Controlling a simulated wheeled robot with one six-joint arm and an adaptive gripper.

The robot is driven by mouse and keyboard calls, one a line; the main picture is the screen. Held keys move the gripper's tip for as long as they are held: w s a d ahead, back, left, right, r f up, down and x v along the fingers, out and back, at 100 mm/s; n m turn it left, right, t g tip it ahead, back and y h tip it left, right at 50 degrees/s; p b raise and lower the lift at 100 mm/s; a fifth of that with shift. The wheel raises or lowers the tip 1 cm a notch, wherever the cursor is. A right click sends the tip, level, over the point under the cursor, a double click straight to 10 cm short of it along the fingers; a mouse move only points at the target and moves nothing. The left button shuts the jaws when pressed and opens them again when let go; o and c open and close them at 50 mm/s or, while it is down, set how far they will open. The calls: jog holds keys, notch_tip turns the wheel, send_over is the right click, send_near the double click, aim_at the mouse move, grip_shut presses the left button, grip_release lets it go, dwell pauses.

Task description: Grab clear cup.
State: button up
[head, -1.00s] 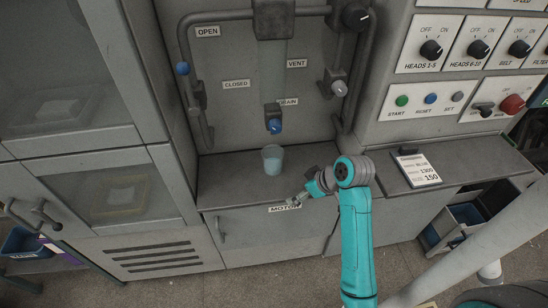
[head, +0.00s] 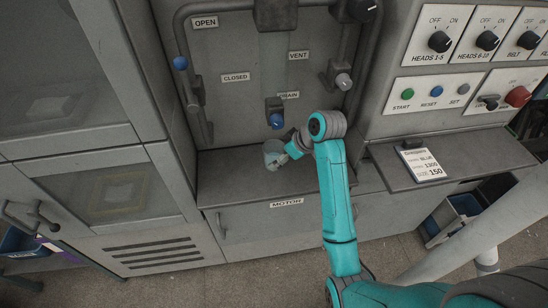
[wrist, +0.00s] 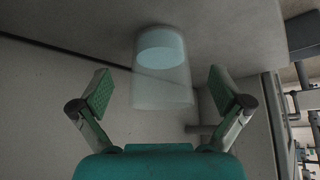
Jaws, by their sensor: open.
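The clear cup (head: 270,149) stands on the grey ledge under the drain valve, partly hidden by my gripper in the head view. In the wrist view the clear cup (wrist: 162,85) holds a pale blue liquid and lies between and a little beyond the two fingers. My gripper (wrist: 160,92) is open, with one green-padded finger on each side of the cup. No contact between pads and cup is visible. In the head view my gripper (head: 282,160) is right at the cup's front right side.
The grey ledge (head: 225,185) is clear left of the cup. The blue-tipped drain valve (head: 277,119) hangs just above and behind the cup. A control panel with buttons (head: 433,90) and a clipboard card (head: 423,164) are to the right.

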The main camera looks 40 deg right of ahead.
aim_at(270, 154)
jog(key=w, duration=0.3)
jog(key=shift+a, duration=0.3)
jog(key=shift+x, duration=1.05)
jog(key=shift+w+f, duration=0.25)
jog(key=shift+f, duration=0.1)
jog(key=c, duration=1.2)
jog(key=shift+s, duration=0.1)
